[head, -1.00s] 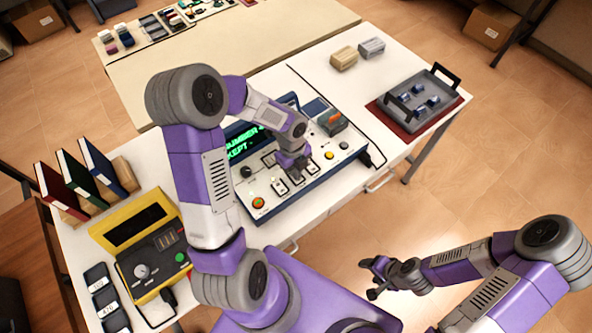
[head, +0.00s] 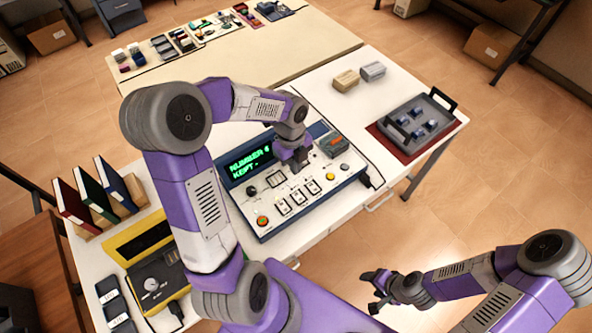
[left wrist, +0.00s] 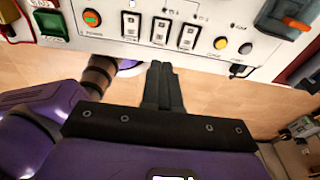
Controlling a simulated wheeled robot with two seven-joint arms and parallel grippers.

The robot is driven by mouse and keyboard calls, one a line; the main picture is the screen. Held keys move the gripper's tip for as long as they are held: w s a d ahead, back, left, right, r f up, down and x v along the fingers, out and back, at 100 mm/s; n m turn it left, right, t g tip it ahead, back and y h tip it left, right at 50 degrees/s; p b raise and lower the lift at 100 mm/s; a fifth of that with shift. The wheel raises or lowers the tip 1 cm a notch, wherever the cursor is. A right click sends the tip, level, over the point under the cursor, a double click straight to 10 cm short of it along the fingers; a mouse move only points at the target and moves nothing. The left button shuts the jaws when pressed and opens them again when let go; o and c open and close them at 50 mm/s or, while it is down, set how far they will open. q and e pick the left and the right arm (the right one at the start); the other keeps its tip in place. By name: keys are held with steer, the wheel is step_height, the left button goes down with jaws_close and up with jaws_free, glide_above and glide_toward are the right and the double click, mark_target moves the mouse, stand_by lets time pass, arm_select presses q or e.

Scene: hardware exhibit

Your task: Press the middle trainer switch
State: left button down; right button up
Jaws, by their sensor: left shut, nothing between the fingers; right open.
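The trainer (head: 330,205) is a light panel in a dark blue case on the white table, with a green lit display (head: 250,160). Three switches form a row on it. The middle switch (head: 298,197) lies between the left switch (head: 282,208) and the right switch (head: 313,187); it also shows in the left wrist view (left wrist: 160,31). My left gripper (head: 299,166) is shut and empty, apart from the switches. In the left wrist view its fingertips (left wrist: 162,66) appear just below the middle switch. My right gripper (head: 373,290) is open and empty over the floor, right of the table.
A red-green button (head: 262,221), a yellow button (head: 330,177) and a dark knob sit on the panel. A yellow device (head: 155,278) and binders (head: 95,195) stand left. A grey tray (head: 425,120) and two blocks (head: 358,76) are behind right.

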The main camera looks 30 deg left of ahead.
mark_target(302, 200)
arm_select(q)
steer(key=shift+r, duration=0.1)
stand_by(0.3)
steer(key=shift+s+d+p, duration=0.2)
steer(key=shift+d+p, duration=0.2)
steer(key=shift+d, duration=0.2)
steer(key=f+b, duration=0.1)
steer(key=f, duration=0.3)
steer(key=d+f+b, duration=0.1)
steer(key=f, duration=0.4)
steer(key=f+b, duration=0.1)
steer(key=f, duration=0.4)
steer(key=shift+s+d, duration=0.25)
steer(key=shift+s, duration=0.05)
